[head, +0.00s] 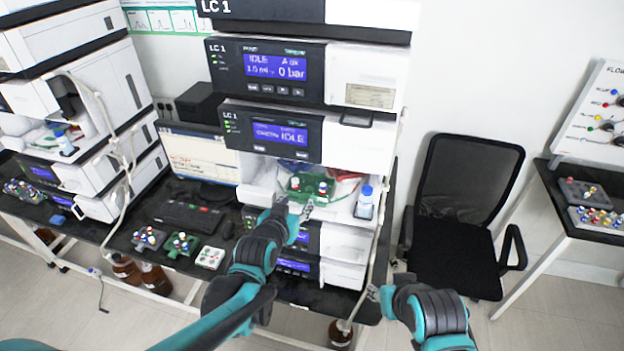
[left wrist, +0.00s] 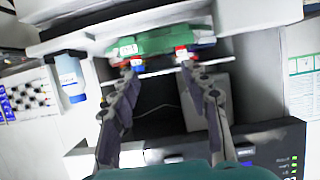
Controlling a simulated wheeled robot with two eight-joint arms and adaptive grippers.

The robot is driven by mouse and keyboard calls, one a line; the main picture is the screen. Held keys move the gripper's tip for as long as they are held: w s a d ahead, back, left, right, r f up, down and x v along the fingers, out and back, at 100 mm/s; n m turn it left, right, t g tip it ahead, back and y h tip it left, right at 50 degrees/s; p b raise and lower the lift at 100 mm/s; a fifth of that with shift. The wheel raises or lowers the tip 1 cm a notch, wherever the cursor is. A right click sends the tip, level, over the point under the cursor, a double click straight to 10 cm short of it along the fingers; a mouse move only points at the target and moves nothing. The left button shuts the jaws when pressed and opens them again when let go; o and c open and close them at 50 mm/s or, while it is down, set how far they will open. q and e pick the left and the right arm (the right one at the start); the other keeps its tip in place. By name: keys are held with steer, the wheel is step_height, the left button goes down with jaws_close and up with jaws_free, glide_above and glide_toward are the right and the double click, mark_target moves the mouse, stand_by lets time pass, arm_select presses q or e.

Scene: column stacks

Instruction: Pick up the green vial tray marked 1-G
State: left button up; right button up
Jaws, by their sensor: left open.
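A green vial tray (head: 316,181) with red-, blue- and white-capped vials sits in the open bay of the LC 1 stack. It also shows in the left wrist view (left wrist: 172,40), with a small white label too blurred to read surely. My left gripper (head: 295,207) is just in front of this tray. In the left wrist view my left gripper (left wrist: 158,72) has its fingers apart, tips near the tray's front edge, with nothing held between them. A second green tray (head: 182,244) lies on the bench at left. My right gripper (head: 374,293) is low, right of the stack.
A blue-capped bottle (head: 364,203) stands right of the tray in the bay. Grey (head: 149,238) and white (head: 210,258) vial trays flank the bench's green one, below a keyboard (head: 185,215). A black chair (head: 465,220) stands to the right.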

mark_target(306, 197)
arm_select(q)
steer(key=x, duration=0.4)
steer(key=f+x, duration=0.1)
steer(key=x, duration=0.1)
steer(key=shift+s+d+f+b, duration=0.1)
steer(key=shift+s+d+b, duration=0.15)
steer(key=shift+d+b, duration=0.1)
steer(key=shift+w+f, duration=0.2)
steer(key=shift+w, duration=0.35)
steer(key=shift+s, duration=0.1)
steer(key=c, duration=0.3)
jaws_close()
